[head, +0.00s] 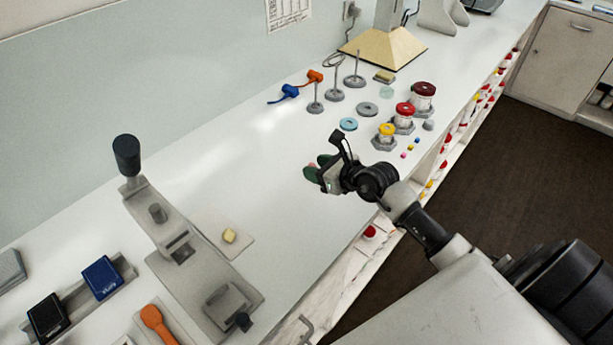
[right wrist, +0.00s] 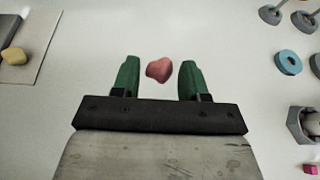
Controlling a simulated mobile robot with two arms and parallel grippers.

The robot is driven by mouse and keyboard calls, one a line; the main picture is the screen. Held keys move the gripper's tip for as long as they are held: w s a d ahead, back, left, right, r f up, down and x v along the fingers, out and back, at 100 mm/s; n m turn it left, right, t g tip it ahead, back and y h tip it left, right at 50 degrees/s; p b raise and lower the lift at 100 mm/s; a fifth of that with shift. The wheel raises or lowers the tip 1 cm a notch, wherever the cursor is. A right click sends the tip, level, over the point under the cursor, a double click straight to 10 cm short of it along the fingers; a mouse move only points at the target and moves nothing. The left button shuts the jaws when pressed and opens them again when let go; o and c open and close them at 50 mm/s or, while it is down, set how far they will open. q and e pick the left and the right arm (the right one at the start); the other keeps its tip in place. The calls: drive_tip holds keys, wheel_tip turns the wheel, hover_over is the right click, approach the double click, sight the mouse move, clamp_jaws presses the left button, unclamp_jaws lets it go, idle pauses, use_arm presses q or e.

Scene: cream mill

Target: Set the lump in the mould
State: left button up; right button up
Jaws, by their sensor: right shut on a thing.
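My right gripper (head: 322,173), with green fingers, is over the middle of the white counter. A small pink lump (right wrist: 159,69) is between the fingers (right wrist: 159,78) in the right wrist view, near their tips. It barely shows in the head view (head: 311,165), mostly hidden by the gripper. No thing is clearly marked as the mould. A grey lever press (head: 212,283) stands at the lower left. A pale yellow lump (head: 229,235) lies on a flat plate (head: 240,251) beside it. My left gripper is not in view.
To the right are pots with yellow (head: 386,129), red (head: 405,108) and dark red (head: 424,88) lids on hexagonal bases, a blue ring (head: 348,124) and grey rod stands (head: 336,94). An orange-handled tool (head: 157,324) lies lower left.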

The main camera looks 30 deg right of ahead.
sight(308, 192)
drive_tip(key=shift+w+a+f, duration=0.75)
drive_tip(key=shift+a+f, duration=0.1)
drive_tip(key=shift+a, duration=0.15)
drive_tip(key=shift+f, duration=1.95)
drive_tip(key=shift+f, duration=0.1)
drive_tip(key=o, duration=0.9)
